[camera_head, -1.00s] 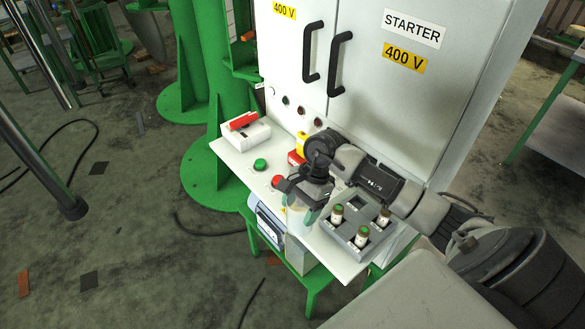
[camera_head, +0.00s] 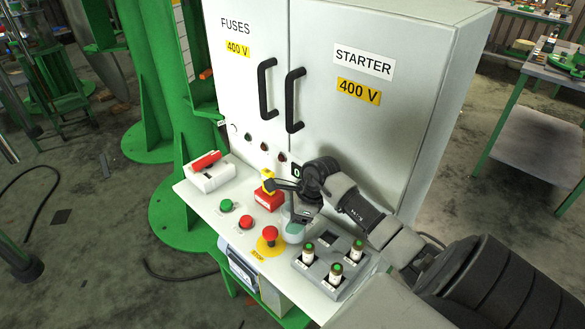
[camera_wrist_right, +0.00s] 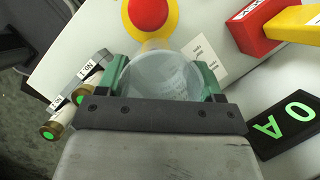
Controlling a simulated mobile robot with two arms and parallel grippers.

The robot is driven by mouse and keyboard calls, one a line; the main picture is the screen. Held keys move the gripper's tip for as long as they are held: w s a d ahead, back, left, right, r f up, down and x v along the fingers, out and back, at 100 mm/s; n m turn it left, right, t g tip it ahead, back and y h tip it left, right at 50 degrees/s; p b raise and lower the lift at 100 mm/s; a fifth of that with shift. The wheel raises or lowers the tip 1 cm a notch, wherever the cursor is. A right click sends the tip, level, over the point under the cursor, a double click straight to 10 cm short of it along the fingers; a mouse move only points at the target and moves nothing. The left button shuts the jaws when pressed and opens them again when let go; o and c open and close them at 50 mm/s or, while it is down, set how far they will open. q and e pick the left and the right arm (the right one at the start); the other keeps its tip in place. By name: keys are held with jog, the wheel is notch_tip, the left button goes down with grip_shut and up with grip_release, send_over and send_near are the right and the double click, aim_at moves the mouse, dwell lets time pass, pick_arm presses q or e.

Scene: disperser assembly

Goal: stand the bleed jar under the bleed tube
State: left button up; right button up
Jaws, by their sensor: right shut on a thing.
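The bleed jar, a clear pale cup (camera_head: 292,230), is in my right gripper (camera_head: 297,212), just above or on the white shelf beside the yellow-ringed stop button; I cannot tell whether it touches the shelf. In the right wrist view the jar (camera_wrist_right: 160,78) sits between the green fingers of my right gripper (camera_wrist_right: 162,80), which is shut on it. It looks empty. I cannot make out a bleed tube in either view. My left gripper is not in view.
The white shelf (camera_head: 205,207) carries a red stop button (camera_head: 269,234), a red block with yellow handle (camera_head: 268,196), a red-and-white device (camera_head: 208,172) and a grey fuse tray (camera_head: 312,270). The grey cabinet (camera_head: 340,130) rises behind. A green column (camera_head: 160,90) stands left.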

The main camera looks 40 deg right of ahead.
jog(key=shift+f, duration=1.35)
jog(key=o, duration=0.9)
jog(key=shift+r, duration=0.1)
